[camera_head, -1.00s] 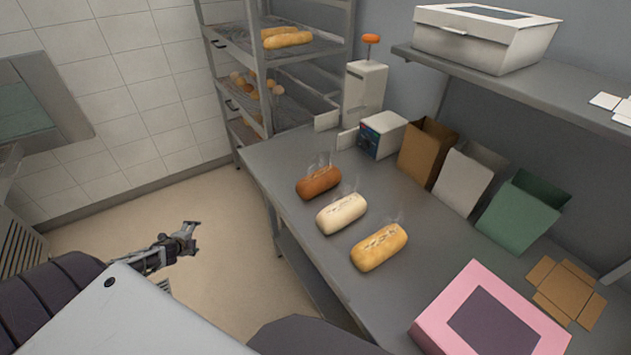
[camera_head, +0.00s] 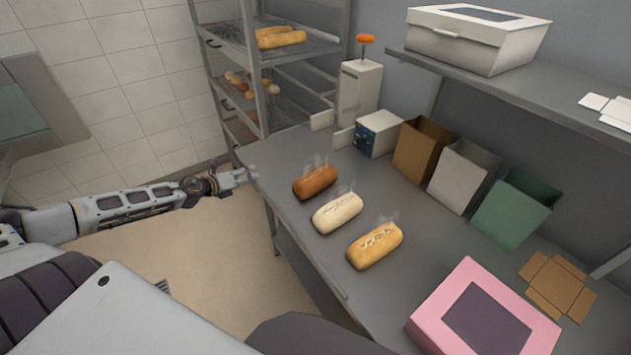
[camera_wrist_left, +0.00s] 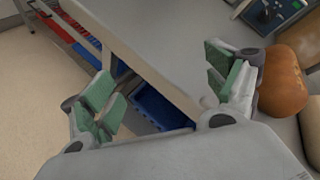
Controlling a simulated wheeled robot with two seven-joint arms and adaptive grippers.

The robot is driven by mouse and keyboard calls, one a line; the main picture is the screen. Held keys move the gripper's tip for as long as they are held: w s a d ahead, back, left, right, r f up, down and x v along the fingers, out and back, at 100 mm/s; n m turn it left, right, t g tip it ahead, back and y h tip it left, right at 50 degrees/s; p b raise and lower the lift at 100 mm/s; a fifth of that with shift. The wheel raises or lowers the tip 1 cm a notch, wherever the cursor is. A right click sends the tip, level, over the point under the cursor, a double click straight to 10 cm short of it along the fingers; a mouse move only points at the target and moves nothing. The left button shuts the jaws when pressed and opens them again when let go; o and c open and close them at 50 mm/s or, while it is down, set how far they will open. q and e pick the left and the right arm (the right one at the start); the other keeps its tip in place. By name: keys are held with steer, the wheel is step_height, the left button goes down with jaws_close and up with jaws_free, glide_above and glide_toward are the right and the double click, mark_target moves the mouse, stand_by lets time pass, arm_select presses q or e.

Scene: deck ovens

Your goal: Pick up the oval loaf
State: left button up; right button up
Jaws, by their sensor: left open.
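Three steaming loaves lie in a row on the grey counter in the head view: a dark brown loaf (camera_head: 315,183), a pale loaf (camera_head: 337,212) and a golden loaf (camera_head: 375,246). All are elongated, and I cannot tell for sure which one is called oval. My left gripper (camera_head: 246,176) is open and empty at the counter's left edge, left of the brown loaf and apart from it. In the left wrist view the open fingers (camera_wrist_left: 165,95) straddle the counter edge from above; the brown loaf (camera_wrist_left: 283,82) shows beyond the right finger. My right gripper is not in view.
The grey counter (camera_head: 290,228) also holds a brown bag (camera_head: 422,152), a white bag (camera_head: 466,177), a green bag (camera_head: 514,210) and a pink box (camera_head: 440,318). A rack (camera_head: 262,90) stands behind. Blue bins (camera_wrist_left: 155,105) sit below the counter.

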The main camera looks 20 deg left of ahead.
mark_target(303, 181)
arm_select(q)
steer(key=d+r+m, duration=0.1)
steer(key=d, duration=0.2)
steer(key=d+r+m+h, duration=0.1)
steer(key=d+r+m, duration=0.1)
steer(key=d, duration=0.1)
steer(key=d+r+m+h, duration=0.1)
steer(key=d+m, duration=0.1)
steer(key=d, duration=0.1)
steer(key=shift+w+d+r, duration=0.1)
steer(key=shift+d+r, duration=0.05)
steer(key=d+m+h, duration=0.1)
steer(key=d+m, duration=0.1)
steer(key=s+d+r+m+g, duration=0.1)
steer(key=d+m, duration=0.1)
steer(key=d, duration=0.1)
steer(key=s+d+r+m+h, duration=0.1)
steer(key=d+m, duration=0.1)
steer(key=d, duration=0.1)
steer(key=shift+r+m+g+h, duration=0.25)
steer(key=shift+m+g+h, duration=0.05)
steer(key=shift+m, duration=0.1)
steer(key=shift+s+d+m, duration=0.15)
steer(key=shift+d+m, duration=0.4)
steer(key=shift+m, duration=0.05)
steer(key=shift+w, duration=0.2)
steer(key=shift+w+d+f, duration=0.25)
steer(key=shift+w+f, duration=0.1)
steer(key=shift+w, duration=0.15)
